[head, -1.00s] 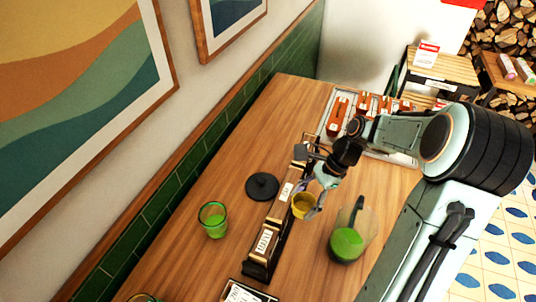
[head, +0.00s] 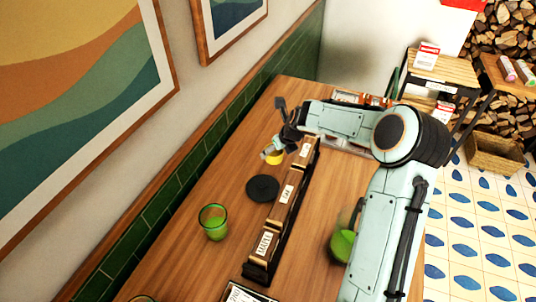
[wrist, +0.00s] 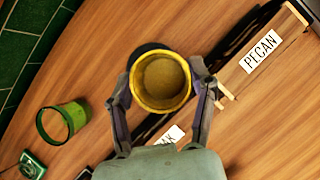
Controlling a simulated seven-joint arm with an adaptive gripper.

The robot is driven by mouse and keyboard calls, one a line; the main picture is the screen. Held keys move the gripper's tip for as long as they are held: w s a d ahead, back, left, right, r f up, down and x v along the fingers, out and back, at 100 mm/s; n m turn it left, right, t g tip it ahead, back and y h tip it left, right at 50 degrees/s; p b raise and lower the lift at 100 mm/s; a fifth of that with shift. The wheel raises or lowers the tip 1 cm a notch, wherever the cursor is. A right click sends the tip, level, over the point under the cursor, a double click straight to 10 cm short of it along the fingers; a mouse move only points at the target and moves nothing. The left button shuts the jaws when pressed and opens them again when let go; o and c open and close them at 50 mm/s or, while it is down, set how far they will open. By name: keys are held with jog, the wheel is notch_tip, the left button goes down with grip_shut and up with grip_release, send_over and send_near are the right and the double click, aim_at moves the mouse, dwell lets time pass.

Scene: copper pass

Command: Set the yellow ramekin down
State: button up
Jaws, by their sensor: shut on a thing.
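The row of labelled blocks (head: 283,205) runs along the table, with a PECAN label (wrist: 262,52) at one end. A green glass (head: 213,222) stands left of the row. A clear jug with green contents (head: 343,243) is right of it, partly behind my arm.

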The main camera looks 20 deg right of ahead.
jog(key=w+d+f, duration=0.1)
jog(key=w+f, duration=0.2)
jog(key=w, duration=0.1)
jog(key=w+d+f, duration=0.1)
jog(key=w+f, duration=0.2)
jog(key=w, duration=0.1)
jog(key=w+d+f, duration=0.1)
jog(key=w+f, duration=0.2)
jog(key=w, duration=0.1)
jog(key=shift+w+d+f, duration=0.25)
jog(key=shift+w+d, duration=0.05)
jog(key=shift+w, duration=0.1)
jog(key=shift+w+f, duration=0.1)
jog(key=shift+f, duration=1.65)
jog(key=shift+f, duration=0.15)
jog(key=o, duration=1.2)
jog(key=shift+c, duration=0.2)
